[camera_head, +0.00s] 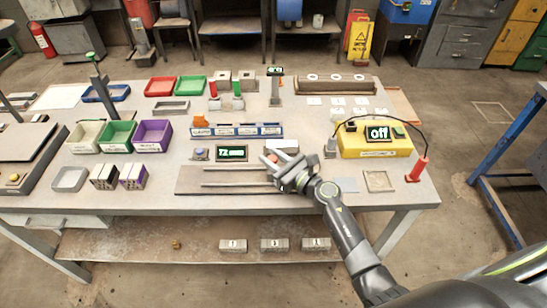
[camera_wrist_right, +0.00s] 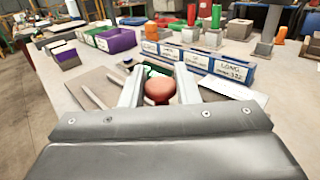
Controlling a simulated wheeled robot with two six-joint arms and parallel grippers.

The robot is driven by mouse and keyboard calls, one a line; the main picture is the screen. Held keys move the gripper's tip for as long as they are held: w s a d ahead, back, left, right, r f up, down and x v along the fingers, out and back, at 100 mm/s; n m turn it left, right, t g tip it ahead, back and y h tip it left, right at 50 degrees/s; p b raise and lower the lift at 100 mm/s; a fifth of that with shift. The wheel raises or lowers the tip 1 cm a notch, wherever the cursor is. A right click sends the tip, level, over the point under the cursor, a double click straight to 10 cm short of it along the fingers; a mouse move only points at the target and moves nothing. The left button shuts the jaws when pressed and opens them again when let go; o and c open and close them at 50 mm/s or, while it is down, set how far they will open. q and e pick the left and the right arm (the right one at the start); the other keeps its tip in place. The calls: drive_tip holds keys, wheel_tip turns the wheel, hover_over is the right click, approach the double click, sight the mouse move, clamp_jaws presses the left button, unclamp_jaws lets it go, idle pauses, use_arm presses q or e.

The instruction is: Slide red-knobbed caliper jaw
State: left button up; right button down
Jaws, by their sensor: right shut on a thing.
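The red knob (camera_head: 272,158) of the caliper jaw is small and round and shows at the fingertips of my right gripper (camera_head: 274,163). In the right wrist view the knob (camera_wrist_right: 159,91) sits between the two pale fingers of that gripper (camera_wrist_right: 159,88), which is shut on it. The caliper rails (camera_head: 235,169) run left to right over a grey-brown base plate (camera_head: 225,188). A green-lit readout (camera_head: 232,153) that seems to read 72 mm stands behind the rails. The jaw under the knob is mostly hidden by the gripper. My left gripper is not in view.
A row of blue labelled bins (camera_head: 237,131) stands behind the caliper. A yellow box (camera_head: 375,143) with an "off" display and a cabled red probe (camera_head: 416,169) is on the right. Purple (camera_head: 152,134) and green (camera_head: 118,135) bins stand left. The rails' left part looks clear.

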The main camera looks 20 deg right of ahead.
drive_tip(key=w+a, duration=0.1)
drive_tip(key=a, duration=0.5)
drive_tip(key=w+a, duration=0.1)
drive_tip(key=a, duration=0.2)
drive_tip(key=shift+w+a, duration=0.2)
drive_tip(key=shift+w, duration=0.1)
drive_tip(key=c, duration=1.1)
unclamp_jaws()
drive_tip(key=shift+c, duration=0.2)
drive_tip(key=shift+s+d, duration=0.35)
drive_tip(key=shift+s, duration=0.1)
drive_tip(key=b+v, duration=0.2)
drive_tip(key=v, duration=1.4)
drive_tip(key=shift+s, duration=0.2)
